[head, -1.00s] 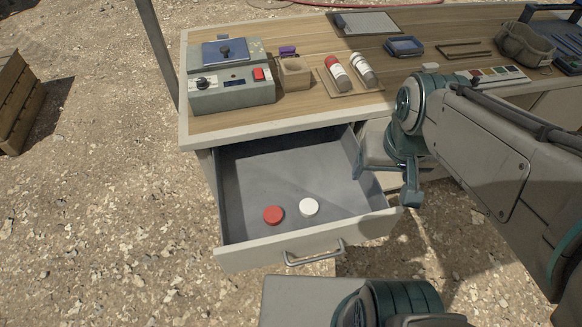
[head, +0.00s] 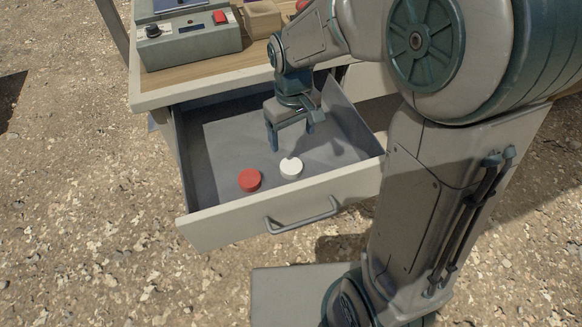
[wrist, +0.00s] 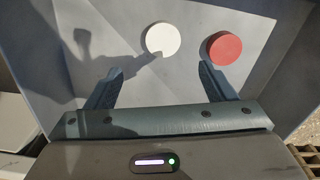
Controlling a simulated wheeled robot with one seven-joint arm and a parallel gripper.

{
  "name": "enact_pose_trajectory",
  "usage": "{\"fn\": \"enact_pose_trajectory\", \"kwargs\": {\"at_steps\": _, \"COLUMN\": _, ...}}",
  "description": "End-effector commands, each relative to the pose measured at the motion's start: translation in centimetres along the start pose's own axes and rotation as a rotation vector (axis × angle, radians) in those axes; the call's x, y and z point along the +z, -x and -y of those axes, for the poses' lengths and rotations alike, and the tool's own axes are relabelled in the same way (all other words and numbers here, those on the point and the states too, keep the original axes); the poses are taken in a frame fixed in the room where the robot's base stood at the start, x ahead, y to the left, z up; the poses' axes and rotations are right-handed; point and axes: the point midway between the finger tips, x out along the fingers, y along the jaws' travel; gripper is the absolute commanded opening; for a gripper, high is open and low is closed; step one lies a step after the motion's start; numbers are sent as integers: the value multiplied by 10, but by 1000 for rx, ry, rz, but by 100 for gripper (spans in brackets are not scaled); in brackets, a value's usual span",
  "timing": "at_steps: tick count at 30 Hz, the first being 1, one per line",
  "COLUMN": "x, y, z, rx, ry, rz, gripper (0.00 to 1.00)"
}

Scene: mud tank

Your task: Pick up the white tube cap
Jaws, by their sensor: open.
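The white tube cap (head: 291,168) lies on the floor of the open drawer (head: 284,213). It also shows in the wrist view (wrist: 162,40), ahead of my fingertips. A red cap (head: 249,180) lies beside it, to its left in the head view, and to its right in the wrist view (wrist: 224,48). The two caps are apart. My gripper (head: 292,136) hangs over the drawer with its fingers pointing down, behind the white cap in the head view. In the wrist view my gripper (wrist: 161,70) is open, with nothing between its fingers.
The drawer walls stand around both caps, and its front panel has a metal handle (head: 302,215). Above the drawer, the worktop edge (head: 210,82) runs across, bearing a grey control box (head: 190,40) and a small wooden holder (head: 262,18).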

Motion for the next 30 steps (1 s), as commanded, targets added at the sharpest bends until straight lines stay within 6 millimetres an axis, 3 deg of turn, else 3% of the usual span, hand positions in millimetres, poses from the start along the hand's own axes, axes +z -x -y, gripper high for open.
{"fn": "enact_pose_trajectory", "kwargs": {"at_steps": 1, "x": 0, "y": -14, "z": 0, "rx": -1, "ry": 0, "rz": 4, "gripper": 77}}
{"fn": "enact_pose_trajectory", "kwargs": {"at_steps": 6, "x": 0, "y": -44, "z": 0, "rx": 0, "ry": -2, "rz": 3, "gripper": 77}}
{"fn": "enact_pose_trajectory", "kwargs": {"at_steps": 14, "x": 0, "y": -63, "z": 1, "rx": 0, "ry": -2, "rz": 0, "gripper": 77}}
{"fn": "enact_pose_trajectory", "kwargs": {"at_steps": 21, "x": -1, "y": -99, "z": 6, "rx": 0, "ry": -1, "rz": 3, "gripper": 77}}
{"fn": "enact_pose_trajectory", "kwargs": {"at_steps": 30, "x": -1, "y": -108, "z": 5, "rx": 0, "ry": -2, "rz": -1, "gripper": 77}}
